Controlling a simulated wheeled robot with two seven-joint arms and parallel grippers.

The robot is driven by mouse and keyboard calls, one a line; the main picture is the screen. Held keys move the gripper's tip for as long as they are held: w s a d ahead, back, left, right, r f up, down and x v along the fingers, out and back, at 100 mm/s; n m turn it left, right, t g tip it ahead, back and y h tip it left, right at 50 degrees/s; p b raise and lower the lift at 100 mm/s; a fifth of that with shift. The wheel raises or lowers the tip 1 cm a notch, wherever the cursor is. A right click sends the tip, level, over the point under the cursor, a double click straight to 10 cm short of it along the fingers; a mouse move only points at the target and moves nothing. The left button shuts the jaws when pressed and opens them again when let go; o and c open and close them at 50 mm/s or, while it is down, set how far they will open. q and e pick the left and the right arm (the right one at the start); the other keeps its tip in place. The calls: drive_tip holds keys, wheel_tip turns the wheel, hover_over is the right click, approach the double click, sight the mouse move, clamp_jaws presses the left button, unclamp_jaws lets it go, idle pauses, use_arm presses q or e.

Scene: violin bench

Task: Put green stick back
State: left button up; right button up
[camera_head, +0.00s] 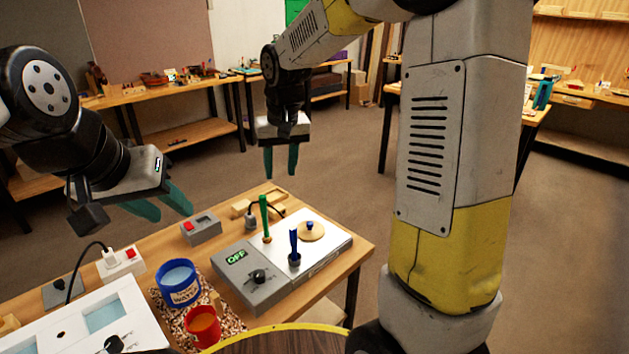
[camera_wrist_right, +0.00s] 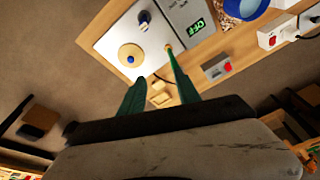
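The green stick (camera_head: 264,217) stands roughly upright at the back edge of the grey device (camera_head: 258,290) with the OFF display. In the right wrist view the thin green stick (camera_wrist_right: 174,62) runs up toward one finger and partly overlaps it. The blue stick (camera_head: 293,241) stands in a small dark blue base on the device's white plate. My right gripper (camera_head: 281,163) is open and empty, pointing down above and behind the green stick. It also shows in the right wrist view (camera_wrist_right: 160,88). My left gripper (camera_head: 161,204) is open and empty above the table's back left.
A wooden disc (camera_head: 312,231) with a blue knob lies on the white plate. A blue water cup (camera_head: 178,283), a red cup (camera_head: 203,327), a grey switch box (camera_head: 201,228) and a white socket (camera_head: 121,262) are on the left.

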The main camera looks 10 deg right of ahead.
drive_tip(key=s+d+r+t, duration=0.1)
drive_tip(key=s+d+r, duration=0.2)
drive_tip(key=s, duration=0.8)
drive_tip(key=s+d+r+m+t+y, duration=0.1)
drive_tip(key=s+d+r+t, duration=0.1)
drive_tip(key=s+d, duration=0.4)
drive_tip(key=s+r, duration=0.1)
drive_tip(key=s, duration=0.4)
drive_tip(key=shift+r+t, duration=0.15)
drive_tip(key=shift+t, duration=0.15)
